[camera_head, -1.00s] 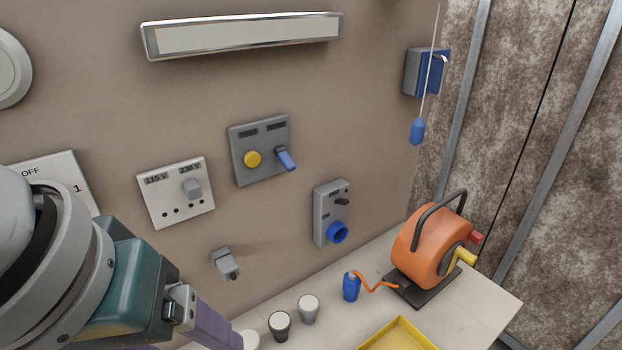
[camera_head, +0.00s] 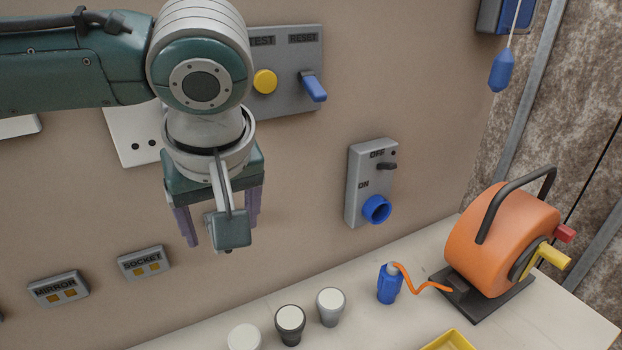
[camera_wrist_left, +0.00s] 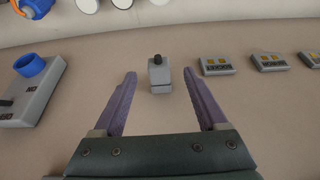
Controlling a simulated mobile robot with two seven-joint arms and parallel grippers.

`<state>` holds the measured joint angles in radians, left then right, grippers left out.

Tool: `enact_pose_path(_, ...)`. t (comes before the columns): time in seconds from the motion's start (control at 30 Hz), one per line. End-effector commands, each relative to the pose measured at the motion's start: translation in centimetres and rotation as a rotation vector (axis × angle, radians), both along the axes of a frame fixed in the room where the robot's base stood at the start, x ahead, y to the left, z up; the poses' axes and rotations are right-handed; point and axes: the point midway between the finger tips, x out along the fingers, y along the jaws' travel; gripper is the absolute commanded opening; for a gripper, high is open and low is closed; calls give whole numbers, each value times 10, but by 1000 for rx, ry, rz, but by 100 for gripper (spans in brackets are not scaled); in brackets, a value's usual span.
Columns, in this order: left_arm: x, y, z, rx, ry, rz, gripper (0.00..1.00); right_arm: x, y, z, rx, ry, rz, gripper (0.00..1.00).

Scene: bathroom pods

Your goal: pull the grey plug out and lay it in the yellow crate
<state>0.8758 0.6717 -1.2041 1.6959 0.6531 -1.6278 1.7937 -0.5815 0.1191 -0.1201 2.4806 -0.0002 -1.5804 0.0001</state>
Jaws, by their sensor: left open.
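The white socket plate (camera_head: 132,137) on the wall is partly covered by my left arm in the head view. The part where a grey plug sat a second ago is hidden, so I cannot see the plug there. My left gripper (camera_head: 220,238) is open and empty, with its purple fingers pointing down in front of the wall below the plate. In the left wrist view, a grey wall fitting with a dark knob (camera_wrist_left: 159,76) shows between the fingertips, apart from them. The yellow crate (camera_head: 450,341) is at the bottom edge, only partly in view. My right gripper is not in view.
Several cups (camera_head: 290,322) stand on the counter (camera_head: 400,325), with a blue connector (camera_head: 389,285) and an orange cable reel (camera_head: 505,240) to their right. A grey box with a blue socket (camera_head: 375,208) and a TEST/RESET panel (camera_head: 290,85) are on the wall.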

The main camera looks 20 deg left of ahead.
Motion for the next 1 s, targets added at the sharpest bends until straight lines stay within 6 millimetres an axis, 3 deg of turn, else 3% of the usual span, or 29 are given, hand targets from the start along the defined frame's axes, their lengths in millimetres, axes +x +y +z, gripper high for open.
enact_pose_path(0.2, 6, 7, -22, 1, 1, -1, 75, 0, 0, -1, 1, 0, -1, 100)
enact_pose_path(0.53, 7, 7, -25, 0, -1, -4, 75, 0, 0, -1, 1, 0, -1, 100)
enact_pose_path(1.0, 7, 7, -25, -1, -1, -3, 22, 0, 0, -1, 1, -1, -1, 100)
